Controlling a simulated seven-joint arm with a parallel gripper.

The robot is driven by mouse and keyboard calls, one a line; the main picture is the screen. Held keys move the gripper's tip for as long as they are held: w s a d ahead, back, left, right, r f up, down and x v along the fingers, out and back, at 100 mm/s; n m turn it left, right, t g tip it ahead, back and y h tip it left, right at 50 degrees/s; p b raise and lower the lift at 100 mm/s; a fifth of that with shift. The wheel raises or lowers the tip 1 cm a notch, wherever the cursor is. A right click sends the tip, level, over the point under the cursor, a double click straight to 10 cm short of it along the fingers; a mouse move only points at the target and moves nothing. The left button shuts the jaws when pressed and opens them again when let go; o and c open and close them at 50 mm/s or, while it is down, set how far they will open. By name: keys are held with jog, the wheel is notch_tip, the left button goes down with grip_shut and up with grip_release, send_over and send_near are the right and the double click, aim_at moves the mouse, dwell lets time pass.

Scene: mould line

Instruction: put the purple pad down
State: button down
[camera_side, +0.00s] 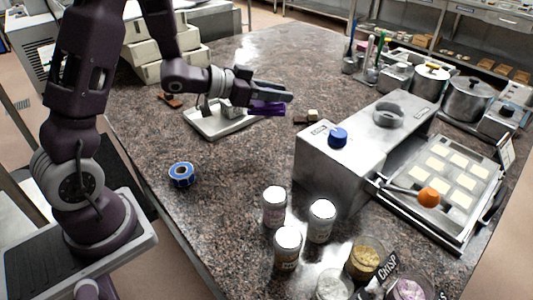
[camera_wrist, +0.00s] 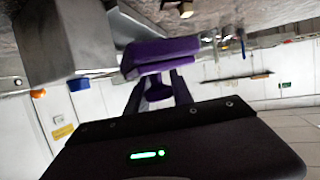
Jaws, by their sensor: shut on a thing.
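The purple pad (camera_side: 266,108) is held at the tips of my gripper (camera_side: 283,98), above the counter near the right end of a white tray (camera_side: 205,125). In the wrist view the purple pad (camera_wrist: 160,55) sits across the ends of the fingers of my gripper (camera_wrist: 158,82). The fingers are shut on it. In the side view my gripper partly hides the pad. The wrist view looks tilted, with the counter at the top.
A small light block (camera_side: 313,114) lies right of my gripper. A grey metal machine (camera_side: 345,150) with a blue knob (camera_side: 337,136) stands further right. A blue tape roll (camera_side: 181,174) and several white-lidded jars (camera_side: 274,205) are nearer. Counter between tape and machine is clear.

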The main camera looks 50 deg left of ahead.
notch_tip(320, 180, down, 14)
jog(key=shift+r, duration=0.1)
jog(key=c, duration=1.1)
grip_release()
